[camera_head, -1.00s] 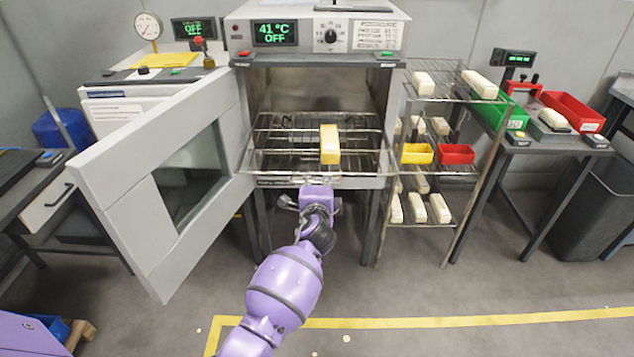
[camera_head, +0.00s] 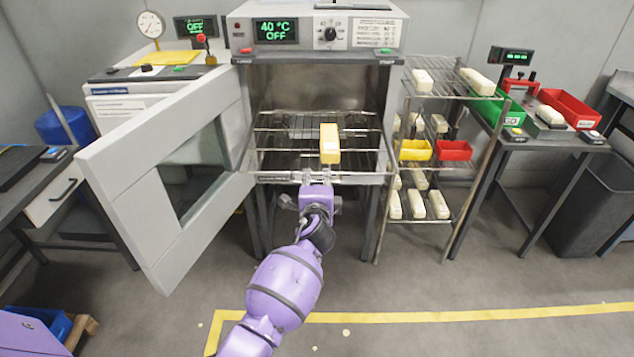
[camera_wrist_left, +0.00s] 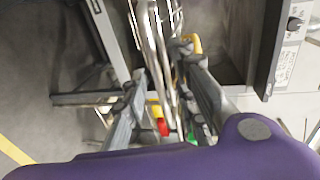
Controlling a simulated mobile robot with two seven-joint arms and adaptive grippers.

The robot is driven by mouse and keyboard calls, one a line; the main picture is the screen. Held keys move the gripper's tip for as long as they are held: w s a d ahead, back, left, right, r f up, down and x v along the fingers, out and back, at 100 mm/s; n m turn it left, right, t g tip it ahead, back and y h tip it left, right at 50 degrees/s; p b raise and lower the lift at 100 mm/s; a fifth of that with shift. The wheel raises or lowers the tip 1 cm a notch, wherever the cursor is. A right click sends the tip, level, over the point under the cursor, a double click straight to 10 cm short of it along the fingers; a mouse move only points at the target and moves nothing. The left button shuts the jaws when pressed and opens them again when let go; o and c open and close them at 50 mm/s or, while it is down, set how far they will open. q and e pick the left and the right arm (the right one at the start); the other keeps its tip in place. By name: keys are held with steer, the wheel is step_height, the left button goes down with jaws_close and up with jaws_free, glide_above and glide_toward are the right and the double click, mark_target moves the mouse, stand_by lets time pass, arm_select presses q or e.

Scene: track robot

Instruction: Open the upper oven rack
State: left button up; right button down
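The oven (camera_head: 316,55) stands in the middle of the head view, its door (camera_head: 160,190) swung open to the left. A wire rack (camera_head: 285,157) sits in the oven, its front edge at the mouth, with a pale yellow block (camera_head: 330,145) on it. My left gripper (camera_head: 316,178) is at the middle of the rack's front edge. In the left wrist view its two fingers (camera_wrist_left: 163,62) stand apart, with the rack's wires (camera_wrist_left: 152,35) passing between them; contact is unclear. My right gripper is not in view.
A wire shelf unit (camera_head: 468,188) with pale blocks, a yellow bin (camera_head: 415,151) and a red bin (camera_head: 454,151) stands close on the right. The open door blocks space left of my arm. The floor (camera_head: 400,285) in front is clear.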

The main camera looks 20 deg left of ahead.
arm_select(q)
steer(key=v, duration=1.2)
stand_by(0.4)
